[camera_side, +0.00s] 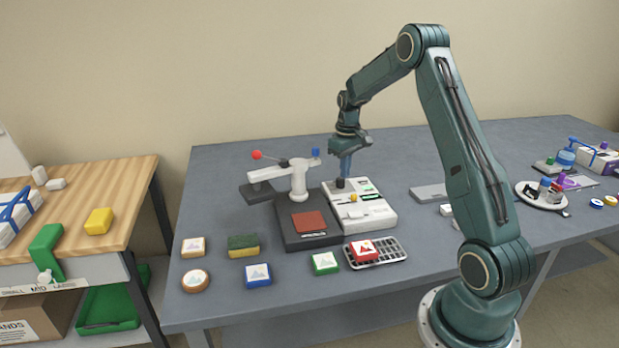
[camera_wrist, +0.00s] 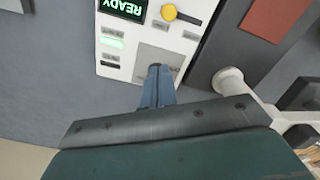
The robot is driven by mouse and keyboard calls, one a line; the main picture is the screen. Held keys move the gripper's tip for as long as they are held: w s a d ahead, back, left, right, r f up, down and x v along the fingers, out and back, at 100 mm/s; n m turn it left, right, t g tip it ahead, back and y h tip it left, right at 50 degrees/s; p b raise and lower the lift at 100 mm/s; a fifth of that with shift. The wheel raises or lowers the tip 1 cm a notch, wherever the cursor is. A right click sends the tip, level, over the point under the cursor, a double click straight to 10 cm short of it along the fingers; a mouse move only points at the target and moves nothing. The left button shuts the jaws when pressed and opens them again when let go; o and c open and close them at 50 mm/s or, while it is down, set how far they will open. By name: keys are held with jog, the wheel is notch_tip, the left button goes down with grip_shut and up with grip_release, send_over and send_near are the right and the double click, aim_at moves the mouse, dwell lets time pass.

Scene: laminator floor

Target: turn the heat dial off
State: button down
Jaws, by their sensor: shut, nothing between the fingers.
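The heat dial looks to be the dark round knob (camera_side: 340,184) at the back of the white control box (camera_side: 375,212) in the side view. My gripper (camera_side: 345,172) is shut, its blue fingers pointing down right at the knob. I cannot tell whether they touch it. In the wrist view the shut fingertips (camera_wrist: 156,72) are over a grey square plate (camera_wrist: 152,56) on the box and cover most of the knob. The dial's pointer and setting are hidden.
The box has a READY display (camera_wrist: 123,8) and a yellow knob (camera_wrist: 169,12) on a slot. A white-armed press (camera_side: 298,178) with a red-ball lever (camera_side: 257,155) stands left of my gripper. Several coloured blocks and a sponge (camera_side: 243,246) lie in front. Table behind the box is clear.

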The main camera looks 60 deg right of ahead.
jog(key=shift+f, duration=1.45)
jog(key=shift+w+d, duration=0.15)
jog(key=shift+s+d, duration=0.2)
jog(key=shift+d, duration=0.45)
jog(key=shift+w+d, duration=0.1)
jog(key=shift+d, duration=0.2)
dwell(0.7)
jog(key=shift+s, duration=0.25)
jog(key=shift+s+d, duration=0.1)
jog(key=shift+s, duration=0.15)
jog(key=shift+r, duration=0.15)
jog(key=shift+r, duration=2.9)
